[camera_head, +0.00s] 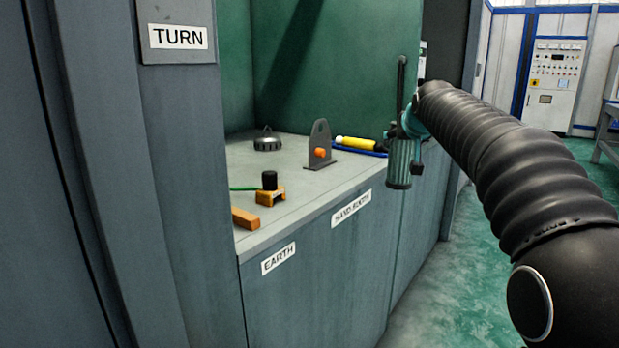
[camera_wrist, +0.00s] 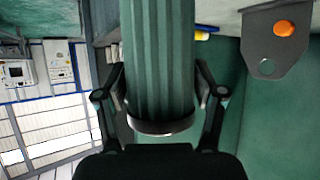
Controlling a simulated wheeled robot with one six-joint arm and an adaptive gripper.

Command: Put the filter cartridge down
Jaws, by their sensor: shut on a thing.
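The filter cartridge (camera_head: 399,165) is a dark green ribbed cylinder with a black end ring. It hangs roughly upright in the head view, in front of the right part of the bench front. My gripper (camera_head: 411,128) is shut on it, apart from the bench top. In the wrist view, the cartridge (camera_wrist: 158,60) fills the middle, between the two black fingers of my gripper (camera_wrist: 160,98). Its upper end runs out of that picture.
The grey bench top (camera_head: 290,205) holds a dark round cap (camera_head: 267,140), a grey bracket (camera_head: 321,135) with an orange knob, a yellow cylinder (camera_head: 354,143) by a blue edge, an orange block (camera_head: 270,197) with a black top, and an orange bar (camera_head: 245,219). The middle is clear.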

